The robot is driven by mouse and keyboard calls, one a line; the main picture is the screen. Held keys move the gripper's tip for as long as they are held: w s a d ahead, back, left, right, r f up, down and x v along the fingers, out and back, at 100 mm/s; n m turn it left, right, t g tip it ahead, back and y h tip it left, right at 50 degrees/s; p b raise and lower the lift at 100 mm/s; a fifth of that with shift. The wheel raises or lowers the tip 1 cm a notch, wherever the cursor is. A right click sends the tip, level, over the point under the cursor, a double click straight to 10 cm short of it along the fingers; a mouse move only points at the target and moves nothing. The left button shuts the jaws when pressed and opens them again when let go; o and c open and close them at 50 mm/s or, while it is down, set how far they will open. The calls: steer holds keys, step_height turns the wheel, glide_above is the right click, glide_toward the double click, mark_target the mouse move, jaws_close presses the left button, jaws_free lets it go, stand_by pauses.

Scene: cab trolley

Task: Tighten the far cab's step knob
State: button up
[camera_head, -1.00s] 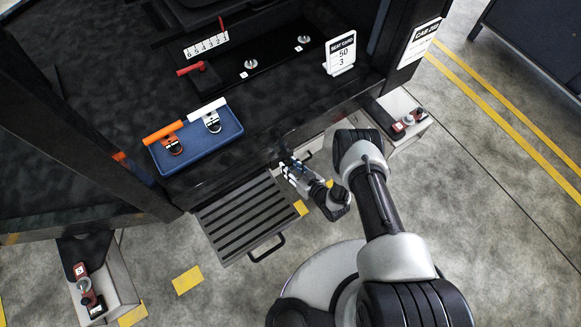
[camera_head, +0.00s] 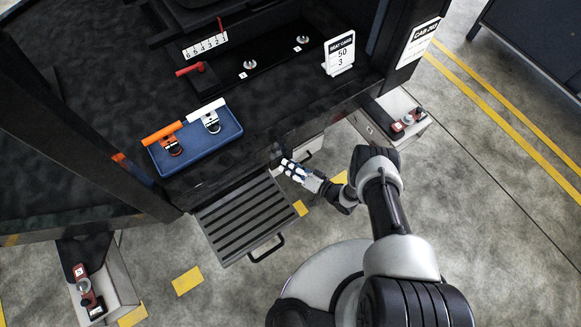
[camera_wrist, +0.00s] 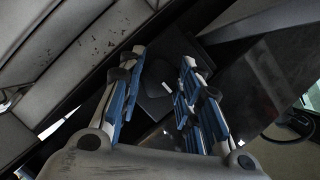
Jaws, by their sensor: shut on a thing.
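The step (camera_head: 243,217) is a grey ribbed tread with a handle at its front, below the cab's dark sill. Right of it, my gripper (camera_head: 286,166) reaches to the sill's lower edge, where the step knob (camera_head: 276,153) shows as a small dark shape. In the wrist view my gripper (camera_wrist: 163,62) has its blue-lined fingers on either side of the black knob (camera_wrist: 154,80), which carries a white mark. The gripper is shut on the knob. The fingers and the dark sill hide part of it, and its tightness cannot be seen.
A blue tray (camera_head: 222,147) with an orange-handled and a white-handled tool sits on the cab floor. A seat card (camera_head: 341,54) stands to the right. Grey blocks with red clamps flank the cab (camera_head: 408,123). The floor to the right is clear.

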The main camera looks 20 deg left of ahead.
steer(key=shift+w, duration=0.1)
stand_by(0.3)
steer(key=o, duration=1)
steer(key=shift+o, duration=0.2)
steer(key=v, duration=1.2)
